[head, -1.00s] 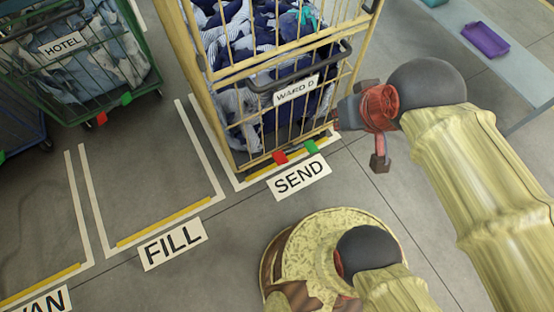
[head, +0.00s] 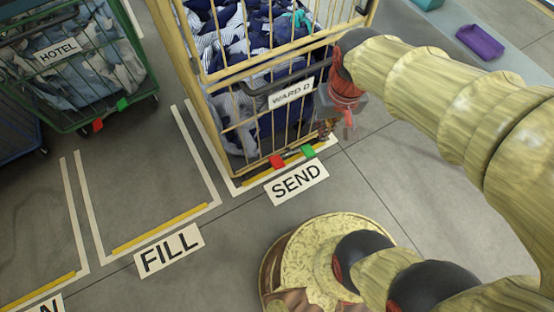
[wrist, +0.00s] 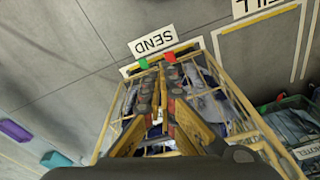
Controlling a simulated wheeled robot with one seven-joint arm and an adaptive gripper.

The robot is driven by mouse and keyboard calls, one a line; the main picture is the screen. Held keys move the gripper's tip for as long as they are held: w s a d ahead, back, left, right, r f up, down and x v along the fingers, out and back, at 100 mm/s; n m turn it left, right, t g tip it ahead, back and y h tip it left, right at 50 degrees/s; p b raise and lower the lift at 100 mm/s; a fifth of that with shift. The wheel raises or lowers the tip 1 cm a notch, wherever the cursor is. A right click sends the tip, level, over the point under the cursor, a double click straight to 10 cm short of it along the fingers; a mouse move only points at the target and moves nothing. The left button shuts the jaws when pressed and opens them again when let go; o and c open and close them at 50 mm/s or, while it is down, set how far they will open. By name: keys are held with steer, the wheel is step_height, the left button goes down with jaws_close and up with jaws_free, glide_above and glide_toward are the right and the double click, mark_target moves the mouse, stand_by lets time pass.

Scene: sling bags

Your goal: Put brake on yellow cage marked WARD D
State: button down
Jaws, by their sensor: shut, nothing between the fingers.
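The yellow cage marked WARD D (head: 291,93) stands in the SEND bay, filled with blue and striped laundry. At its foot, on the near side, are a red pedal (head: 277,161) and a green pedal (head: 308,151). My gripper (head: 326,131) is shut and empty, pointing down beside the cage's front right corner, above the floor and a little right of the green pedal. In the wrist view my fingers (wrist: 157,118) point toward the green pedal (wrist: 143,63) and red pedal (wrist: 169,57). Whether the fingers touch the cage is unclear.
A green cage marked HOTEL (head: 60,52) stands at the left with its own red and green pedals. The FILL bay (head: 160,190) is empty. A purple tray (head: 480,41) lies on a pale bench at the upper right. The SEND sign (head: 296,183) lies on the floor.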

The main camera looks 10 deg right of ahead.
steer(key=w+f+g+y+b, duration=0.1)
steer(key=w+f, duration=0.3)
steer(key=f, duration=0.4)
steer(key=w+f+g, duration=0.2)
steer(key=w+f, duration=0.3)
steer(key=f, duration=0.2)
steer(key=w+f+g+y+b, duration=0.1)
steer(key=w+f, duration=0.3)
steer(key=f, duration=0.4)
steer(key=w+a+f+n+g+y+b, duration=0.1)
steer(key=w+f, duration=0.3)
steer(key=f, duration=1.3)
steer(key=w+a+f, duration=0.1)
steer(key=w+f, duration=0.2)
steer(key=f, duration=1.3)
steer(key=w+f+n+t, duration=0.2)
steer(key=w+n, duration=0.1)
steer(key=w, duration=0.6)
steer(key=shift+w, duration=0.4)
steer(key=shift+f, duration=0.15)
